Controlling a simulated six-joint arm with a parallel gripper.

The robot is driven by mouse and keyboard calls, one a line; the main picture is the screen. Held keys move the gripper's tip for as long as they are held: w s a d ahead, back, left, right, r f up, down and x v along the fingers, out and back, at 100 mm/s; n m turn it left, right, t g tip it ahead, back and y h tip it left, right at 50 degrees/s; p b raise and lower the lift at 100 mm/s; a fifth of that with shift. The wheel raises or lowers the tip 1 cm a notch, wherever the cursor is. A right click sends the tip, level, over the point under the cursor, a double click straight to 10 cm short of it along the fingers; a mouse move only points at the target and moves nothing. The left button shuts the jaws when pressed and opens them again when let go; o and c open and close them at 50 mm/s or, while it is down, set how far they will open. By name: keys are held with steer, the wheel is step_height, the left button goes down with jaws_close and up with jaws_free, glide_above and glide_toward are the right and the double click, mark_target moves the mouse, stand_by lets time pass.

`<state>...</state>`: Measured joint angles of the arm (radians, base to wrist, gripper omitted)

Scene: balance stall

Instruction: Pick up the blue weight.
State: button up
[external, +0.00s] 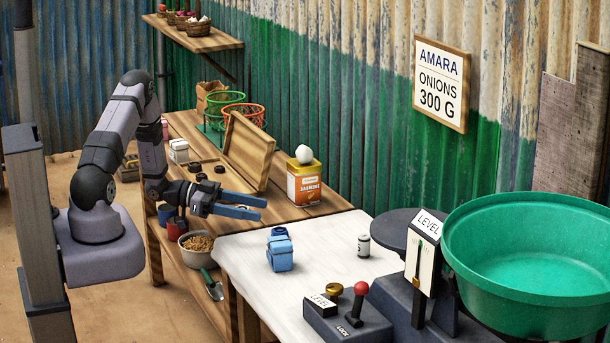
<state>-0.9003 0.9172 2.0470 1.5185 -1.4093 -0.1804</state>
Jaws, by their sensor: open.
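The blue weight (280,252) stands upright on the white table top, with a ring-like handle on its top. My gripper (261,208) has blue fingers, which are open and empty. It is in the air to the upper left of the blue weight in the picture, apart from it, with the fingers pointing right. A small white and grey weight (363,245) stands on the white top, to the right of the blue weight.
The balance has a green basin (545,260), a dark plate (405,228) and a LEVEL gauge (423,255). A red-knobbed LOCK lever (358,300) stands in front. A jasmine tin (304,183) with a white ball and a wooden lidded box (246,150) stand behind my gripper.

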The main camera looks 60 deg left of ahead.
mark_target(277, 229)
step_height(277, 229, down, 5)
steer(key=shift+r, duration=0.15)
steer(key=shift+r+p+x, duration=0.15)
steer(key=shift+p+x, duration=0.25)
steer(key=shift+x, duration=1.15)
steer(key=shift+r+p+x, duration=0.1)
steer(key=shift+p+x, duration=0.3)
steer(key=shift+x, duration=1.15)
steer(key=shift+w+d+f, duration=0.15)
steer(key=shift+w+d, duration=0.25)
steer(key=shift+d, duration=0.05)
steer(key=c, duration=1.2)
steer(key=shift+c, duration=0.2)
